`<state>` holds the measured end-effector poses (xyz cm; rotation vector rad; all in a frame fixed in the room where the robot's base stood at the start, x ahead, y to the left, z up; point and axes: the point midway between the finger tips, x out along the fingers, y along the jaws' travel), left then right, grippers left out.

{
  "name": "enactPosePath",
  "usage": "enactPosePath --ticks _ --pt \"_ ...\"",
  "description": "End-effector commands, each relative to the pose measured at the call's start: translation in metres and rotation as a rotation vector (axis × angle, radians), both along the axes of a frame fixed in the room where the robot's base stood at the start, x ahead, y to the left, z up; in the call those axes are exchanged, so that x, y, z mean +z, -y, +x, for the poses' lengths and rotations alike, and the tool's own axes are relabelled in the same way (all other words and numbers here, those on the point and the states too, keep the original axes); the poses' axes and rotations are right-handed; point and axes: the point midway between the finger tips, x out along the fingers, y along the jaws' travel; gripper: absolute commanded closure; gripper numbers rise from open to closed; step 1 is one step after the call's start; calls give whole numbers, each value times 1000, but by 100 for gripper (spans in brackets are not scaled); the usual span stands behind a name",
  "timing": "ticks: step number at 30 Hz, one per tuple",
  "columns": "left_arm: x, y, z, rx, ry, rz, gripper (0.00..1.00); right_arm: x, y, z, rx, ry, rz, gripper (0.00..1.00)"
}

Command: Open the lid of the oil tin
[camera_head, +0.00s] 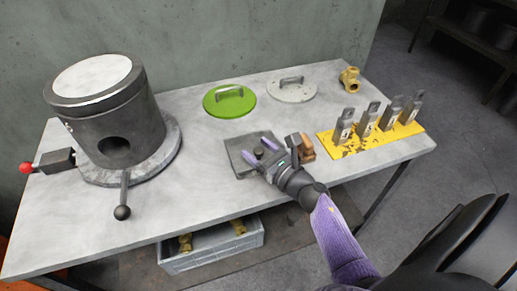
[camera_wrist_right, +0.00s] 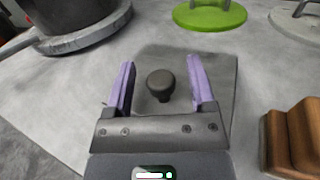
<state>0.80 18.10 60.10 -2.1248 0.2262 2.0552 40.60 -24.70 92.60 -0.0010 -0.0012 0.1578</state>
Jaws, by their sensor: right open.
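A flat, dark grey square (camera_head: 236,146) lies on the table, with a round black knob (camera_wrist_right: 160,84) standing up from it. It looks like the oil tin with its lid, closed as far as I can see. My right gripper (camera_head: 258,149) is open over it, coming from the right front. In the right wrist view its two purple fingers (camera_wrist_right: 161,62) stand on either side of the knob, with a gap on both sides. I cannot tell the height of the fingertips above the lid. My left gripper is not in view.
A brown wooden block (camera_wrist_right: 292,138) stands close to the right of the gripper. Behind are a green disc (camera_head: 229,101) and a grey disc (camera_head: 292,90) with handles. A yellow rack (camera_head: 408,131) holds several metal pieces. A dark furnace-like drum (camera_head: 112,128) stands left.

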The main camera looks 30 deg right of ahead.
Motion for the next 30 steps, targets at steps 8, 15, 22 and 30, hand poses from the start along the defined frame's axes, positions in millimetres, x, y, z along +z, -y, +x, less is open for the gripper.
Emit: enactPosePath --ticks 8,15,22,30 --pt "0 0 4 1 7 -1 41 0 0 1 -1 -1 1 33" --pt "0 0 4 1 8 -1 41 0 0 1 -1 -1 1 84" --pt "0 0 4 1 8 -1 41 0 0 1 0 -1 1 100" --pt "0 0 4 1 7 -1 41 0 0 1 0 -1 2 100"
